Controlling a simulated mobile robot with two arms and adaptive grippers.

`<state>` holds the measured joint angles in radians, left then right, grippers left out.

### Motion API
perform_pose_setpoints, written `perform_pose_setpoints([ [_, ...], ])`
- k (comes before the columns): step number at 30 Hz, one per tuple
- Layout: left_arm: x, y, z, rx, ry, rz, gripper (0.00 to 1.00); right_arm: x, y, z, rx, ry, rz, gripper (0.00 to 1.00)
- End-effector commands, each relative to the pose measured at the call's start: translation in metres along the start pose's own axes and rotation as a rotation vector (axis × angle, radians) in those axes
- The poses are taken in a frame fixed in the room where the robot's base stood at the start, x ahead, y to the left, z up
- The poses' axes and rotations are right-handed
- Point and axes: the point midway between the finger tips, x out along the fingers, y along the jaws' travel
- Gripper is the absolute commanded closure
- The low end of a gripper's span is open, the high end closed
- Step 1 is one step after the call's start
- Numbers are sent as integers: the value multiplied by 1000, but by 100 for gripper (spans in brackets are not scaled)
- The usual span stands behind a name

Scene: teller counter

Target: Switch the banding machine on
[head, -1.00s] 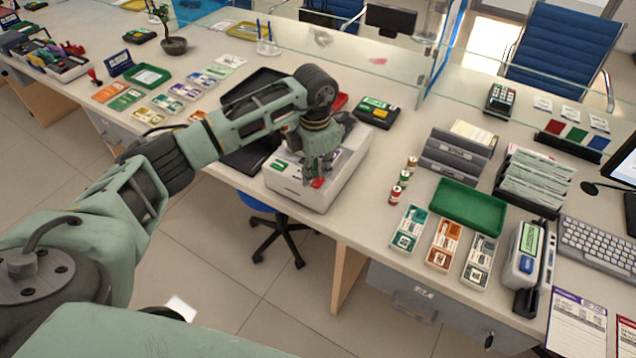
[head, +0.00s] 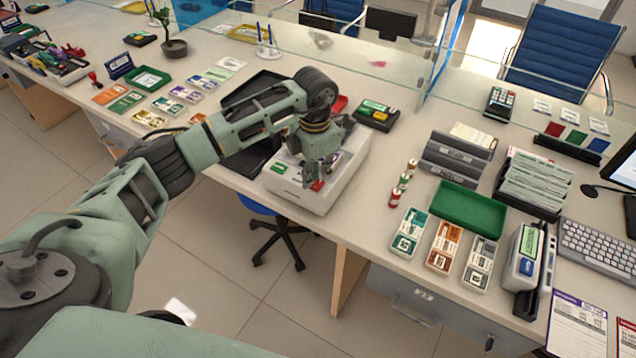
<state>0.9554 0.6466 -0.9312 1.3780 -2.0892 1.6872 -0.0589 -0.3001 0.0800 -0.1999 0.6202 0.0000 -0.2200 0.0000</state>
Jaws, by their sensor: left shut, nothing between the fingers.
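A white, box-shaped machine (head: 330,193), which looks like the banding machine, stands at the front edge of the counter. A green label (head: 279,167) sits on the left of its top. A small red part (head: 318,185), seemingly its switch, shows at the front of the top. My left gripper (head: 313,184) points down over the machine, shut and empty, with its fingertips right at the red part. I cannot tell whether they touch it. The gripper and wrist hide much of the machine's top, and the switch position is not readable. My right gripper is not in view.
A black tray (head: 240,100) lies behind and left of the machine. A black device with coloured keys (head: 376,113) stands behind it to the right. Small stamp bottles (head: 396,196) and a green tray (head: 468,209) are farther right. A glass screen runs along the back.

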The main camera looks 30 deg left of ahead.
Motion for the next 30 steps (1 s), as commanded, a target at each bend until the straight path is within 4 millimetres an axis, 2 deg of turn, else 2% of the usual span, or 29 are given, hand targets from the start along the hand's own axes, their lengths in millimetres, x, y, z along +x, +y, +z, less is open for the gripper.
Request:
perform_pose_setpoints([
  [30, 11, 0, 0, 0, 0, 0, 100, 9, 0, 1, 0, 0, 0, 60],
])
